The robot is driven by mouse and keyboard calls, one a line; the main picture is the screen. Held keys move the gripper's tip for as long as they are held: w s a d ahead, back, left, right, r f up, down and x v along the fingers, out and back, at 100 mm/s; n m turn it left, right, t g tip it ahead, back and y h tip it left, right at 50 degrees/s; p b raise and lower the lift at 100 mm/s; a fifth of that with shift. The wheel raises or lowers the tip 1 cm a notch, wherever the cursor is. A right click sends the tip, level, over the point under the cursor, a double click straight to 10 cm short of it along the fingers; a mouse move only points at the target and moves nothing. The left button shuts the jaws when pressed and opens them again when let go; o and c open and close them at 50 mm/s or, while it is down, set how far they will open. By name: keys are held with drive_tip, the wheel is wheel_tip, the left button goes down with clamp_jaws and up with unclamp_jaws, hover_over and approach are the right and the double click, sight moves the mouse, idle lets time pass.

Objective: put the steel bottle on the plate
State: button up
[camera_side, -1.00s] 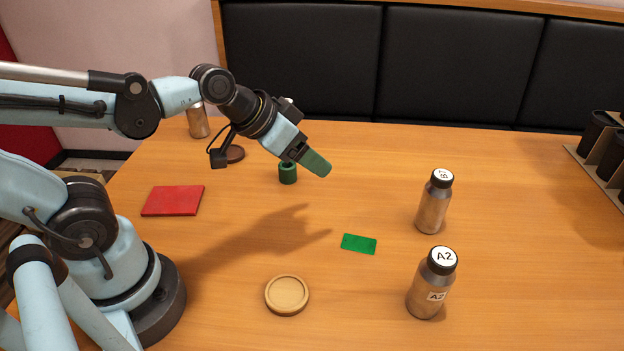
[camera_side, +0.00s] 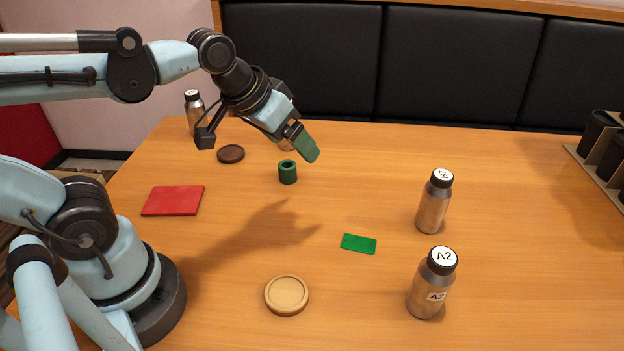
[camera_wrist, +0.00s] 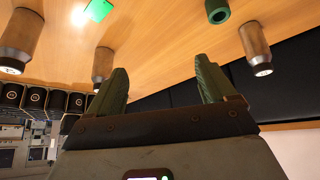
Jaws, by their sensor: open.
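Several steel bottles with dark caps stand upright on the table. One marked A2 (camera_side: 427,290) is at the front right, and one with a marked white cap top (camera_side: 433,210) is behind it. Another (camera_side: 194,115) is at the back left, and one more (camera_side: 286,145) is mostly hidden behind my gripper. The wrist view shows three bottles, one at right (camera_wrist: 255,45). A round tan dish (camera_side: 287,294) lies empty at the front; I cannot tell whether it is the plate. My gripper (camera_side: 305,145) is raised over the back of the table, open and empty, touching no bottle.
A green ring (camera_side: 288,173) stands below my gripper. A green card (camera_side: 359,244), a red square (camera_side: 173,200) and a dark brown disc (camera_side: 231,154) lie flat. Dark cylinders (camera_side: 597,133) stand in a rack at the right edge.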

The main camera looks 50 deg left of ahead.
drive_tip(key=w+d+r+n+g, duration=0.1)
drive_tip(key=w+d+r+n, duration=0.15)
drive_tip(key=w+r, duration=0.3)
drive_tip(key=n+g, duration=0.5)
hover_over(439, 189)
drive_tip(key=a, duration=0.1)
drive_tip(key=f, duration=0.1)
drive_tip(key=w+f, duration=0.1)
drive_tip(key=shift+a+f, duration=0.1)
drive_tip(key=shift+f, duration=0.2)
drive_tip(key=shift+d+f+n, duration=0.35)
drive_tip(key=shift+d+f, duration=0.1)
drive_tip(key=shift+f, duration=0.15)
wheel_tip(439, 189, down, 6)
drive_tip(key=shift+w+f, duration=0.1)
drive_tip(key=shift+f, duration=0.1)
drive_tip(key=shift+w+a+f, duration=0.15)
drive_tip(key=shift+f, duration=1.2)
drive_tip(key=shift+w+a+f, duration=0.1)
drive_tip(key=shift+w+f, duration=0.05)
drive_tip(key=shift+f, duration=1.15)
drive_tip(key=shift+c, duration=0.2)
